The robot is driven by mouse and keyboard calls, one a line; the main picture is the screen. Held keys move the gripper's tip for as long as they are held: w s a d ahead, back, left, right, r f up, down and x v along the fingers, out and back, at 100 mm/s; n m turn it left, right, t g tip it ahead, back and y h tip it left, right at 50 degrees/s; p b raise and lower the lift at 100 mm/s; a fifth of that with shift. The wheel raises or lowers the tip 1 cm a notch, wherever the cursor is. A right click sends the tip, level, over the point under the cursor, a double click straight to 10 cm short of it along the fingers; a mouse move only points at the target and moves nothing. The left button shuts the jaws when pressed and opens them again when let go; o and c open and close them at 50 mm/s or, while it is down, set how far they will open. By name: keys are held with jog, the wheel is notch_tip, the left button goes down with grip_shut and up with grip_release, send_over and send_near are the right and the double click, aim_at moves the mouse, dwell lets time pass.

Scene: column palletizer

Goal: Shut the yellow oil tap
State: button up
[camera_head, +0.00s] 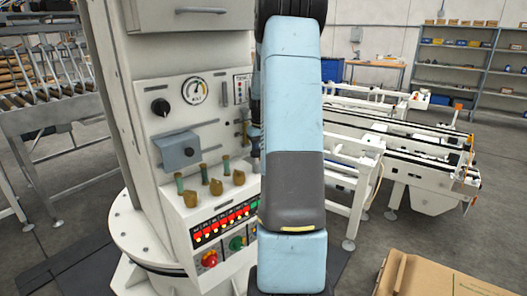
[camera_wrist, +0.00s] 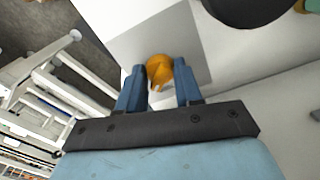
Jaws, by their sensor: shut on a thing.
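The yellow oil tap (camera_wrist: 158,68) shows in the wrist view as a rounded orange-yellow knob in front of a grey plate (camera_wrist: 195,38) on a white surface. My gripper (camera_wrist: 159,78) has its two blue fingers on either side of the knob and is shut on it. How the tap is turned is hard to tell from this angle. In the head view my light blue arm stands in front of the right part of the machine panel (camera_head: 215,115). It hides this tap and most of my gripper there.
On the panel are a gauge (camera_head: 195,91), a black knob (camera_head: 160,107), a grey-blue box (camera_head: 178,149), several brass fittings (camera_head: 215,187) and red switches (camera_head: 224,222). A cardboard box (camera_head: 450,275) lies front right. White conveyors (camera_head: 420,160) stand behind it. A dark round part (camera_wrist: 250,8) is near the gripper.

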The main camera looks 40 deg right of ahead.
jog(key=n, duration=0.5)
jog(key=shift+s+d+f+n, duration=0.1)
jog(key=shift+d+n, duration=0.05)
jog(key=shift+n, duration=2.35)
jog(key=o, duration=1)
jog(key=shift+s+d, duration=0.1)
jog(key=shift+s, duration=0.05)
jog(key=shift+o, duration=0.2)
jog(key=shift+d, duration=0.1)
jog(key=shift+a+r, duration=0.2)
jog(key=shift+r, duration=0.45)
notch_tip(320, 180, up, 13)
jog(key=shift+s+d, duration=0.25)
jog(key=shift+d, duration=0.05)
jog(key=shift+a, duration=0.1)
